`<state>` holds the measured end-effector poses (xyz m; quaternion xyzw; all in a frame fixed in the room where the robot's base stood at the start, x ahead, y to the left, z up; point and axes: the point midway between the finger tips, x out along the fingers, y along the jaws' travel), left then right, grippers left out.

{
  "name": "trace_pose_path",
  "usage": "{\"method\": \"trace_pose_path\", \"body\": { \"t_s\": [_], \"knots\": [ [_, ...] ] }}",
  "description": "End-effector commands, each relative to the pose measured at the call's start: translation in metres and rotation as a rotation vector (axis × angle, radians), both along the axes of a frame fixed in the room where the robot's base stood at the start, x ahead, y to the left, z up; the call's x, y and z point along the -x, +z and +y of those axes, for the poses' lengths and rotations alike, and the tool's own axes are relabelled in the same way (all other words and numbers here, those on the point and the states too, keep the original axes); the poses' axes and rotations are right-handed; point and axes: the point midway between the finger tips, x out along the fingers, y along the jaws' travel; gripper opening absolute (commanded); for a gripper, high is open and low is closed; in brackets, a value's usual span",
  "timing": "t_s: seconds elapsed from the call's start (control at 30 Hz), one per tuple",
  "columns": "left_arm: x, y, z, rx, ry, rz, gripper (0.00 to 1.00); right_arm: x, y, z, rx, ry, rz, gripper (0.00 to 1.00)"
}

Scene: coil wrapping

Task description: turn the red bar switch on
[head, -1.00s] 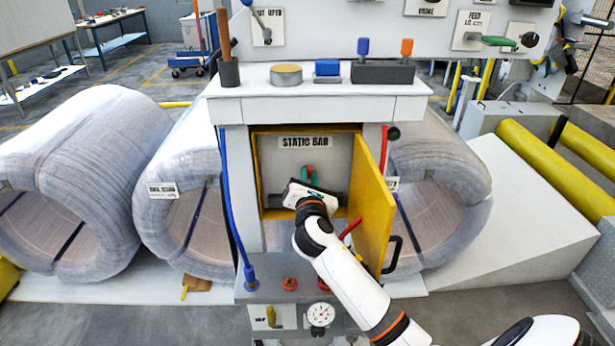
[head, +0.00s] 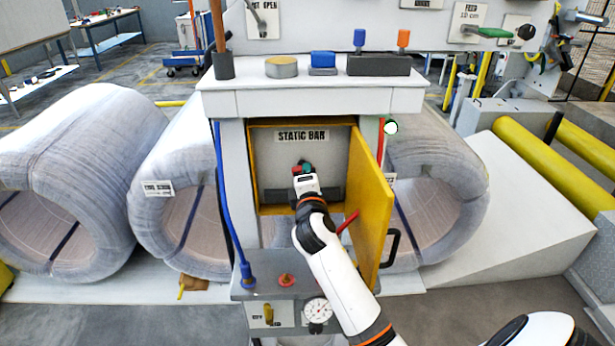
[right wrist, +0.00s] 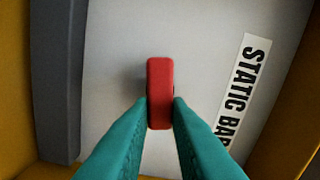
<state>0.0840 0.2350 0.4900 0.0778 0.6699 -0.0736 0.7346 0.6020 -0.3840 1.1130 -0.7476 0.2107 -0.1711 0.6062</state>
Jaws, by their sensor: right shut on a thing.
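The red bar switch (right wrist: 160,75) is on the grey back wall of the open box labelled STATIC BAR (head: 302,136). In the right wrist view it stands between the teal fingertips of my right gripper (right wrist: 160,108), which is shut on its near end. In the head view the gripper (head: 303,168) reaches into the box, and only a little red of the switch shows beside the teal fingers. A round lamp (head: 391,127) right of the box is bright white-green. My left gripper is out of view.
The yellow door (head: 371,205) stands open to the right of my arm, with a black handle (head: 392,248). A dark bar (right wrist: 57,80) runs along the box wall. A white shelf (head: 310,100) is above. Wrapped coils (head: 75,170) stand at the left.

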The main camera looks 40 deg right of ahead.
Motion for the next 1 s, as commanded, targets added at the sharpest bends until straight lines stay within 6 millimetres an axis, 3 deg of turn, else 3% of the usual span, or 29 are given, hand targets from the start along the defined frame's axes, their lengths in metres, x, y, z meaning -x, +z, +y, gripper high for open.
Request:
{"method": "trace_pose_path", "body": {
  "t_s": [0.4,0.97,1.0],
  "knots": [
    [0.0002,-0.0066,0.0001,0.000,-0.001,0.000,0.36,0.0001,-0.0035,-0.0002,-0.167,-0.001,-0.100,0.00],
    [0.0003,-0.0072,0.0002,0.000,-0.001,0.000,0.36,0.0002,-0.0037,-0.0004,-0.194,-0.002,-0.116,0.00],
    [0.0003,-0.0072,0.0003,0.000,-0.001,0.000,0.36,0.0002,-0.0037,-0.0003,-0.194,-0.002,-0.116,0.20]
  ]
}}
